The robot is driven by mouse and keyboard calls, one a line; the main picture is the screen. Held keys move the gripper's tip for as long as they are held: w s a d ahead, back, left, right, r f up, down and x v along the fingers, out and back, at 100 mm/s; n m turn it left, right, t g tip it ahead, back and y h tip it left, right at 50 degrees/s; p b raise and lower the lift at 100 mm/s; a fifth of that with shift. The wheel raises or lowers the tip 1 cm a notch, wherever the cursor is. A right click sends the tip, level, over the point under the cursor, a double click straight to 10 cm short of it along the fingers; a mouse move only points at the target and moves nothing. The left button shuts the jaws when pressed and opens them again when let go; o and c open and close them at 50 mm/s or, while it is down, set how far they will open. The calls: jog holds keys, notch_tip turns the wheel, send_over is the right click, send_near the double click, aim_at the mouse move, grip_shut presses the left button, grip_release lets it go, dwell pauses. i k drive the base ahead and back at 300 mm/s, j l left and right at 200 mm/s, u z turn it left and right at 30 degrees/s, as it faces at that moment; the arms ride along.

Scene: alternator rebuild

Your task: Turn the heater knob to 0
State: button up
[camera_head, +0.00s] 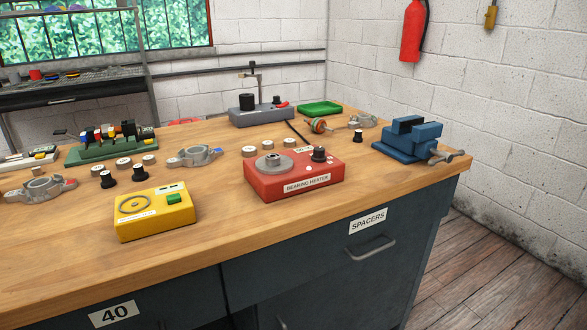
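The red bearing heater (262,190) sits on the wooden bench near its front edge, right of the middle. Its label reads "BEARING HEATER". A grey round plate (274,164) is on its top at the left. A black knob (319,154) stands upright on its top at the right. The knob's pointer and the scale marks are too small to read. A small pale button shows in front of the knob. My gripper is not in view.
A yellow tester (155,222) stands left of the heater. A grey press (260,115) and green tray (320,108) are behind it. A blue vise (408,140) stands at the right. Metal housings and small cylinders lie around. The bench front before the heater is clear.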

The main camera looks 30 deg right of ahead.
aim_at(318, 156)
jog(key=l+z, duration=0.3)
jog(key=i+l+z, duration=0.1)
jog(key=l+z, duration=0.15)
jog(key=i+l, duration=0.1)
jog(key=i, duration=0.6)
